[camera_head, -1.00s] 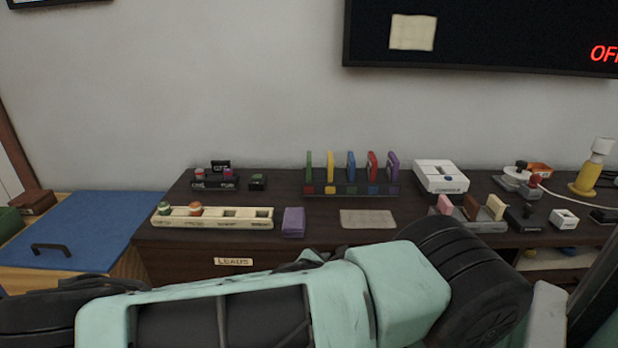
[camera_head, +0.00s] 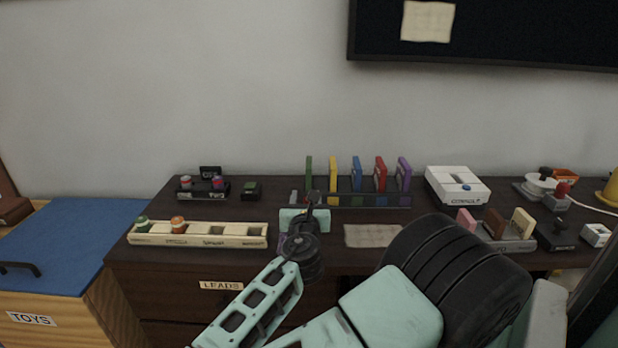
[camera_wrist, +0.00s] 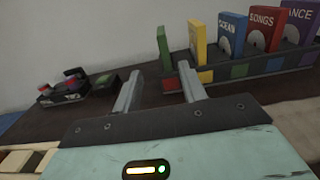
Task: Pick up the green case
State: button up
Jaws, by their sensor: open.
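The green case (camera_head: 309,172) stands upright at the left end of a rack (camera_head: 370,200) on the dark dresser. In the wrist view the green case (camera_wrist: 164,49) is straight ahead, just beyond and between the fingertips. My gripper (camera_wrist: 158,84) is open with nothing between its fingers. In the head view my gripper (camera_head: 304,196) is over the dresser's front half, short of the rack. Part of its fingers is hard to make out there.
Yellow (camera_head: 333,174), blue (camera_head: 356,173), red (camera_head: 380,173) and purple (camera_head: 403,174) cases stand right of the green one. A small dark box with a green top (camera_head: 251,190) sits to the left. A white console (camera_head: 458,187) stands at right, a cream tray (camera_head: 198,240) at front left.

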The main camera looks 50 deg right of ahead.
aim_at(307, 175)
jog(key=shift+w+d+f+b, duration=0.35)
jog(key=shift+w+d+b, duration=0.1)
jog(key=shift+b, duration=0.65)
jog(key=shift+w+d+b, duration=0.35)
jog(key=shift+d+b, duration=0.3)
jog(key=shift+b, duration=0.5)
jog(key=x, duration=0.2)
jog(key=b+x, duration=0.1)
jog(key=x, duration=0.5)
jog(key=shift+w+r, duration=0.15)
jog(key=shift+r, duration=0.2)
jog(key=shift+s+x, duration=0.2)
jog(key=shift+x, duration=2.95)
jog(key=shift+d+f, duration=0.1)
jog(key=shift+d, duration=0.1)
grip_shut()
